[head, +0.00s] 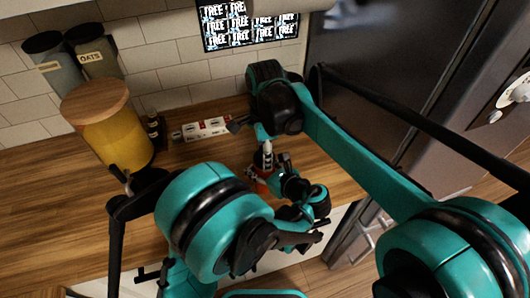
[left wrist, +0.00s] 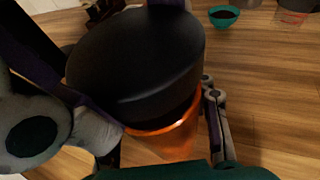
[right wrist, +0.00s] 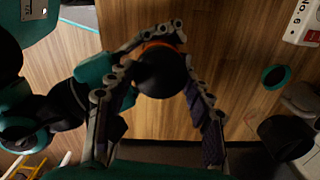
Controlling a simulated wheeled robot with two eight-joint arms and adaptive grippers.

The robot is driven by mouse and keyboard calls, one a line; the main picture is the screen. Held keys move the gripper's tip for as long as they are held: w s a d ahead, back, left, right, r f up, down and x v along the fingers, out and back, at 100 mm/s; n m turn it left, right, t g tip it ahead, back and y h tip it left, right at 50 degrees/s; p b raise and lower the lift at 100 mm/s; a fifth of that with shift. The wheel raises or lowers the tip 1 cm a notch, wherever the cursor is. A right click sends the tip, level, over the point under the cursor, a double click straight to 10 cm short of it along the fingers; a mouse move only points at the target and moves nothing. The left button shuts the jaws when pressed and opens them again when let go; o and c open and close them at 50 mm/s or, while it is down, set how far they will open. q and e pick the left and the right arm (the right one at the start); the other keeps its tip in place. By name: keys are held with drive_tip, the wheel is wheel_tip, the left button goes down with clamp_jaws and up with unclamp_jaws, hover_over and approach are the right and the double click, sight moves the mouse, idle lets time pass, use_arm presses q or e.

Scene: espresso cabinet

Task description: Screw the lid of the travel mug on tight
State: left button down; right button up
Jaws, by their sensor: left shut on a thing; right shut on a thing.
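The travel mug (head: 257,184) is orange and stands near the counter's front edge in the head view, partly hidden by my arms. Its orange body also shows in the left wrist view (left wrist: 170,143). The black lid (left wrist: 135,65) is on top of the mug, with a bright line at the orange rim; whether it is fully seated I cannot tell. The lid shows from above in the right wrist view (right wrist: 162,74). My left gripper (head: 272,181) is shut on the mug's body from the side. My right gripper (head: 266,146) comes from above and is shut on the lid.
On the wooden counter (head: 60,190) stand a yellow canister (head: 118,138) with a wooden lid, a dark bottle (head: 155,132) and a white box (head: 203,130). A small teal bowl (left wrist: 223,17) is near the mug. A dark fridge (head: 400,60) is at the right.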

drive_tip(key=shift+f, duration=0.55)
drive_tip(key=m, duration=0.6)
drive_tip(key=shift+m, duration=0.4)
drive_tip(key=m, duration=0.6)
drive_tip(key=shift+s+a+m, duration=0.1)
drive_tip(key=shift+m, duration=0.3)
drive_tip(key=o, duration=0.9)
drive_tip(key=shift+o, duration=0.2)
